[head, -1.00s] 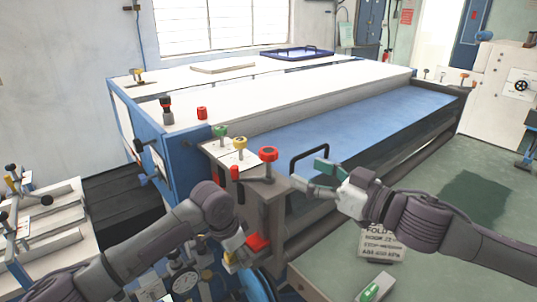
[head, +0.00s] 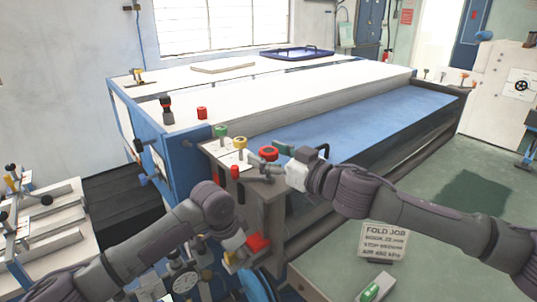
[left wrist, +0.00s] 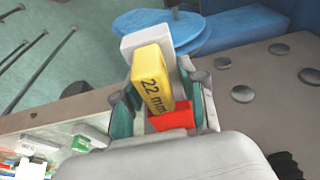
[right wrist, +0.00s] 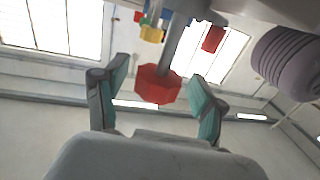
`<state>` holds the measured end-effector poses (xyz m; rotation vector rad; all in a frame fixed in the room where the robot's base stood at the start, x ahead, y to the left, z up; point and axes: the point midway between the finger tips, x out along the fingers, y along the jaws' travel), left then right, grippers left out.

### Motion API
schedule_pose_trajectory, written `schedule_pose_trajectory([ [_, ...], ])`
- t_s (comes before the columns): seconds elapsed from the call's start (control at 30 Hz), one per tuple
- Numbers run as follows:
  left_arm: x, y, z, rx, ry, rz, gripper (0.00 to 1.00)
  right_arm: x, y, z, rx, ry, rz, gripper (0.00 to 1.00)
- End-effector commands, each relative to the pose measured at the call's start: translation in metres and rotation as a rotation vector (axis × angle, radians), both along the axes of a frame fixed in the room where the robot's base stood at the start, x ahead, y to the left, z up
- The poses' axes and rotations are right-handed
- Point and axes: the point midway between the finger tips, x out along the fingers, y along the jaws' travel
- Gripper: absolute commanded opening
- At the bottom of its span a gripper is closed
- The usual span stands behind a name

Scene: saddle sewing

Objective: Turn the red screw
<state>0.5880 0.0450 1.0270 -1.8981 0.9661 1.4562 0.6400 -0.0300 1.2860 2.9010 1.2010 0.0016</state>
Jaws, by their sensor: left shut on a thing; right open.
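The red screw (head: 268,153) has a faceted red head and a grey shaft, and stands at the machine's front corner. In the right wrist view its head (right wrist: 158,85) lies between the two fingers of my right gripper (right wrist: 160,93), with gaps on both sides. My right gripper (head: 268,168) is open at the screw and partly hides its shaft in the head view. My left gripper (head: 246,250) is low, in front of the machine's corner. It is shut on a yellow block (left wrist: 152,85) marked "22 mm", with red and white parts.
A green knob (head: 220,131) and a yellow knob (head: 239,143) stand close left of the screw. A small red cylinder (head: 234,172) is just below them. The blue bed (head: 370,120) extends to the right. A fold job sign (head: 385,242) stands at the lower right.

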Motion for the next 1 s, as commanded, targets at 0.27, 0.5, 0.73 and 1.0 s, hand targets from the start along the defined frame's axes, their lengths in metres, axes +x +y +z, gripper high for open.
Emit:
schedule_pose_trajectory([
  [0.27,-0.0013,-0.0011,-0.0023,0.0,0.004,-0.002,0.13,-0.0004,-0.0002,-0.0005,0.0,0.0,0.0,0.31],
  [0.5,-0.0012,-0.0011,-0.0022,-0.001,0.003,-0.002,0.13,-0.0011,0.0008,-0.0008,0.001,0.001,0.001,0.09],
  [0.73,-0.0011,-0.0013,-0.0023,-0.002,0.002,-0.002,0.13,-0.0025,0.004,-0.0014,0.004,0.0,-0.041,0.09],
  [1.0,-0.0011,-0.0019,-0.0021,-0.002,0.001,-0.003,0.14,-0.0042,0.0071,-0.0015,0.008,0.002,-0.211,0.09],
])
